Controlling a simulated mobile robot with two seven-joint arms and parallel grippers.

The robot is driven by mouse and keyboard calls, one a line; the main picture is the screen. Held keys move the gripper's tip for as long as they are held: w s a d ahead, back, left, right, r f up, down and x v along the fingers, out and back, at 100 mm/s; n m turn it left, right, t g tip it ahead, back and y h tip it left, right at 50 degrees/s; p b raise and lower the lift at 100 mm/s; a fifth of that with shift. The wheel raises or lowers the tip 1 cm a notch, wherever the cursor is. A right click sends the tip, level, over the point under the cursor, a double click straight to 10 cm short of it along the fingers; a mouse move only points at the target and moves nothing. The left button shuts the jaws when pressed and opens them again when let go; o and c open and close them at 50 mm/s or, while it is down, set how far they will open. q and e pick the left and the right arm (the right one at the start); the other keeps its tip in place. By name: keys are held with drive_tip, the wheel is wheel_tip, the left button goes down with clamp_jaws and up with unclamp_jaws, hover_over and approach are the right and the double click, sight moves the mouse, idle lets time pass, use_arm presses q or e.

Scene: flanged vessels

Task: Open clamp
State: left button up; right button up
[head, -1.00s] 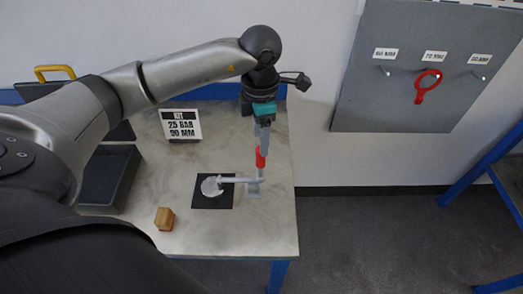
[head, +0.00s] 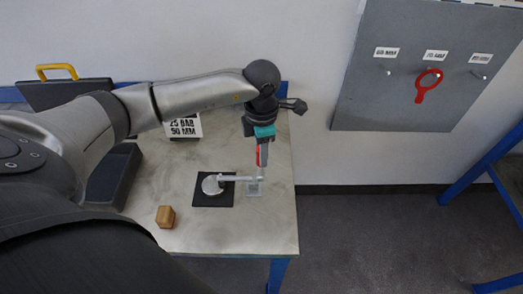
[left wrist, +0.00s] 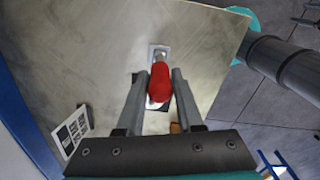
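The clamp has a red upright handle (head: 259,155), a grey base plate (head: 254,188) and a thin bar reaching left to a round silver vessel (head: 212,184) on a black square pad (head: 228,201). My left gripper (head: 263,152) is over the clamp, pointing down at the handle. In the left wrist view the red handle (left wrist: 160,85) stands between the two fingers of my left gripper (left wrist: 158,75). The fingers are apart, with narrow gaps beside the handle, and look open. The handle hides part of the clamp there. My right gripper does not show.
The worktable (head: 235,230) bears a tan block (head: 165,217), a dark tray (head: 112,175) and a sign (head: 184,127) partly behind my arm. A dark case with a yellow handle (head: 56,72) is at the back left.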

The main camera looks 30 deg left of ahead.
use_arm(q)
clamp_jaws()
idle(1.0)
